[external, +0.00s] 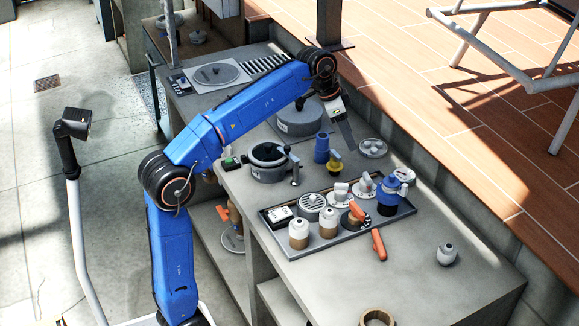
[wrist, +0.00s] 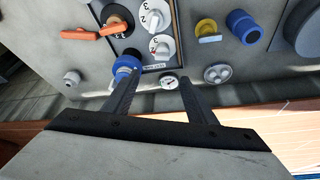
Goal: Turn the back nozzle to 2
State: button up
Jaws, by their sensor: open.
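Two white numbered nozzle dials sit side by side in a dark-rimmed tray (external: 284,247). The dial nearer the wooden deck, the back one (external: 363,186), also shows in the wrist view (wrist: 161,46). The other dial (external: 339,191) lies nearer my base and shows in the wrist view (wrist: 154,16). A red mark is visible on the back dial, but which number it is set to cannot be read. My gripper (wrist: 158,76) is open and empty, its fingers spread above the tray's deck-side edge, apart from both dials. In the external view it (external: 348,142) hangs above the bench's back.
A blue valve (external: 390,190) stands beside the back dial, close to my finger in the wrist view. A small gauge (wrist: 170,82) sits between the fingers. Orange handles (external: 378,244), white bottles (external: 299,234), a yellow-handled valve (external: 334,165) and a blue cylinder (external: 321,148) stand around.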

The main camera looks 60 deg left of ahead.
aim_at(367, 175)
jog(key=shift+n, duration=0.6)
jog(key=x, duration=1.6)
jog(key=shift+w+a+f, duration=0.1)
jog(key=shift+w+f, duration=0.2)
jog(key=shift+f, duration=0.05)
jog(key=c, duration=1.1)
jog(key=shift+n+y, duration=0.7)
jog(key=shift+n, duration=0.8)
jog(key=o, duration=1.1)
